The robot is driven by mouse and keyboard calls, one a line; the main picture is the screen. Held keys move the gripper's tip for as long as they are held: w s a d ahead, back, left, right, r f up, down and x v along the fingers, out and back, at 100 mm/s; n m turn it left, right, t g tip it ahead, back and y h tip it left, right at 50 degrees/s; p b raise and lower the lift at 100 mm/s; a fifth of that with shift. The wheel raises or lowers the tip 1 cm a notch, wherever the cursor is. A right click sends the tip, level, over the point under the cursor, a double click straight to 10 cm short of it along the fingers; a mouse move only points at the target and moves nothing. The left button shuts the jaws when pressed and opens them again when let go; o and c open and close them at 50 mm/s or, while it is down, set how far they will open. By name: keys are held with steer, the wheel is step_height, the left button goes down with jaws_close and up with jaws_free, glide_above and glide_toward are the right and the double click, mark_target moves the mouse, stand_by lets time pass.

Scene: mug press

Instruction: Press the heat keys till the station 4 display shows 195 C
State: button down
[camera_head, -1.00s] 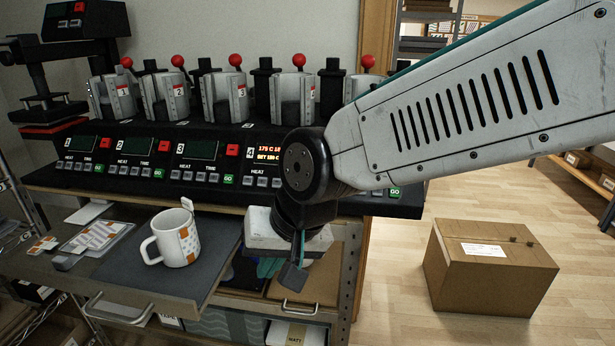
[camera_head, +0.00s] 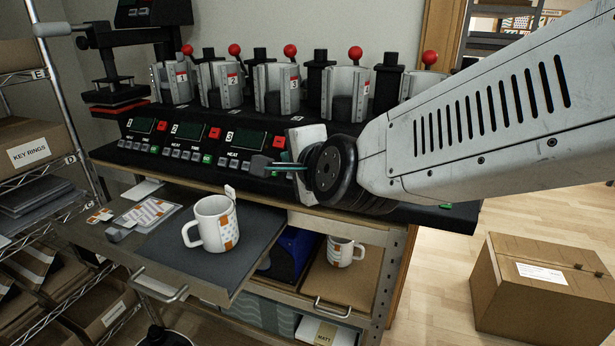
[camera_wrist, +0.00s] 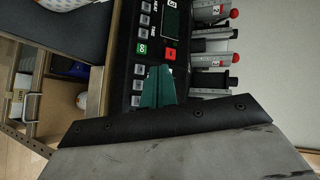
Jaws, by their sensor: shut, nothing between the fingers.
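The black press console (camera_head: 105,152) carries numbered stations, each with a dark display and a row of small keys. The station 3 display (camera_head: 247,140) looks blank. The station 4 display and keys are hidden behind my wrist in the head view. My gripper (camera_head: 262,163) is shut and empty, pointing left in front of the panel by station 3. In the wrist view my teal fingers (camera_wrist: 156,88) lie over the panel, covering the station 4 display. Grey keys (camera_wrist: 138,85) show beside them, past the green GO key (camera_wrist: 142,48). Contact with any key cannot be told.
Red-knobbed mug clamps (camera_head: 275,90) stand along the console's back. A white and orange mug (camera_head: 215,224) sits on the dark mat in front; another mug (camera_head: 345,252) stands lower down. A cardboard box (camera_head: 540,295) is on the floor at right.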

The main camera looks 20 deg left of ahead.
steer(key=w+f, duration=0.6)
steer(key=shift+w+d, duration=0.25)
steer(key=shift+d, duration=0.05)
stand_by(2.1)
steer(key=shift+w+f, duration=0.3)
steer(key=shift+w+f, duration=0.3)
stand_by(0.8)
stand_by(0.4)
steer(key=shift+s+r, duration=0.6)
steer(key=shift+s, duration=0.05)
steer(key=shift+s+a+r, duration=0.15)
steer(key=shift+s+r, duration=1.55)
steer(key=shift+s, duration=0.1)
